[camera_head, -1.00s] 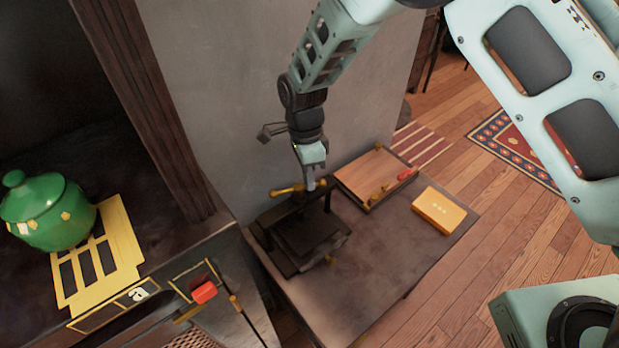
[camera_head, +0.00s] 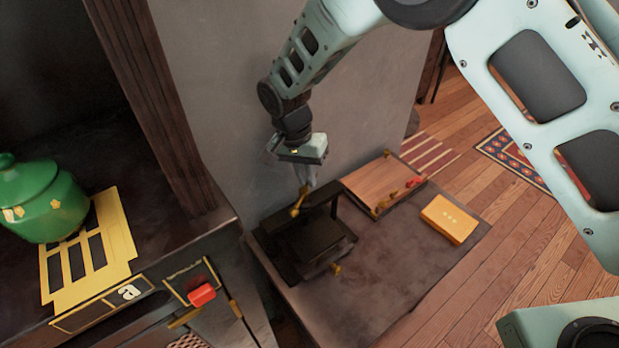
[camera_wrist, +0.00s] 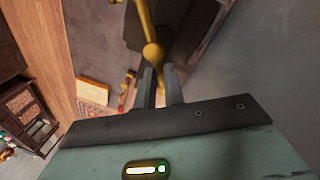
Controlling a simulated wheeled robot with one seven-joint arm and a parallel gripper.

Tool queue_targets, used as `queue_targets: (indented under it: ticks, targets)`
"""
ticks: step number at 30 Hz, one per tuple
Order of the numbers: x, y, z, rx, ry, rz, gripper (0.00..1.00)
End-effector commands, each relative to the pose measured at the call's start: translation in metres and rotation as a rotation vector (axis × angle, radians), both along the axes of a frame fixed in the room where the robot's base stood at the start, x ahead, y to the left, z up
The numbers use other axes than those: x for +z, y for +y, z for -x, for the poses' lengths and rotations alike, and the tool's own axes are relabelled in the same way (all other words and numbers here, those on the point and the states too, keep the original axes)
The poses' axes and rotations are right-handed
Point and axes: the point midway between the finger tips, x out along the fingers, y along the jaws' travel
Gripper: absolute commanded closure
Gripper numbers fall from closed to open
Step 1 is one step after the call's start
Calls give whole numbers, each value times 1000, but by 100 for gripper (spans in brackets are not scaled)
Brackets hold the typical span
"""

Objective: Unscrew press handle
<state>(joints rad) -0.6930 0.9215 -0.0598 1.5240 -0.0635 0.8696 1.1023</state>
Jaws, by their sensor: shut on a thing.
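The dark press (camera_head: 308,243) stands on the grey table by the wall. Its brass handle (camera_head: 299,203) is a bar on top of the frame, and now points roughly toward and away from the head camera. My gripper (camera_head: 306,188) reaches down onto the handle from above. In the wrist view, the handle (camera_wrist: 151,48) shows a round brass hub with arms running up and down the picture. My gripper's fingers (camera_wrist: 160,82) are shut around the lower arm, just below the hub. The press screw under the hub is hidden.
A wooden board (camera_head: 383,182) with brass fittings and a red piece lies right of the press. A yellow box (camera_head: 448,219) sits near the table's right edge. A green lidded pot (camera_head: 42,203) stands on the dark counter at left. The table's front (camera_head: 375,290) is clear.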

Motion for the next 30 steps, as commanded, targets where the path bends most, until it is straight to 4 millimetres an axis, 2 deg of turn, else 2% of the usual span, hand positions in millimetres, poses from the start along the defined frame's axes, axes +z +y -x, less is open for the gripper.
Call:
queue_targets:
  ticks: [30]
  targets:
    - [0, 26, 7, 964, -2, -1, 100]
